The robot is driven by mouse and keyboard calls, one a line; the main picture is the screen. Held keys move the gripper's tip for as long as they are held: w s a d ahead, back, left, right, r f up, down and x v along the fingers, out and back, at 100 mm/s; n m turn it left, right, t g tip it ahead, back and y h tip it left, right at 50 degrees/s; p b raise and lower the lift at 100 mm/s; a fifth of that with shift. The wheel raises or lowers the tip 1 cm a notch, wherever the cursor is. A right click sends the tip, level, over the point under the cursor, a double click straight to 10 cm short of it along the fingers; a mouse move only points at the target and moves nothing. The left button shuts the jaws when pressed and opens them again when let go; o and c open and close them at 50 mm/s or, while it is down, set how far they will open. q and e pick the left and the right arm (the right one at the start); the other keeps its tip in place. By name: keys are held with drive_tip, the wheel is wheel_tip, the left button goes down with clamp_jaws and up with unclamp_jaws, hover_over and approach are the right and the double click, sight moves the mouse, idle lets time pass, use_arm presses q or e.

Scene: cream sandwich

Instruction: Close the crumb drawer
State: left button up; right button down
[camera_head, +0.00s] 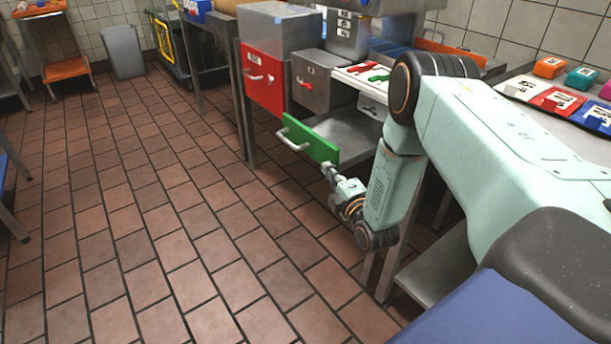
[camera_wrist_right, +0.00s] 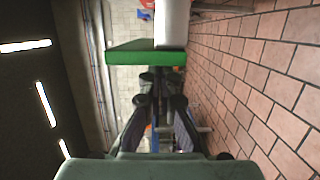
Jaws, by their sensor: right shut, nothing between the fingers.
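A drawer with a green front (camera_head: 308,141) and a pale bar handle (camera_head: 292,140) stands pulled out low under the counter. Its grey metal tray (camera_head: 345,130) shows behind the front. My right gripper (camera_head: 328,171) is at the right end of the green front, fingers shut and empty. In the right wrist view the shut fingertips (camera_wrist_right: 161,78) are close to the edge of the green front (camera_wrist_right: 140,57); I cannot tell whether they touch it. My left gripper is not in view.
A counter with colored blocks (camera_head: 549,67) is at the right. My right arm hides part of the counter.

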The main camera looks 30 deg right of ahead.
sight(358, 157)
drive_tip(key=d, duration=0.3)
drive_tip(key=d+p, duration=0.1)
drive_tip(key=d, duration=0.6)
drive_tip(key=shift+w, duration=0.4)
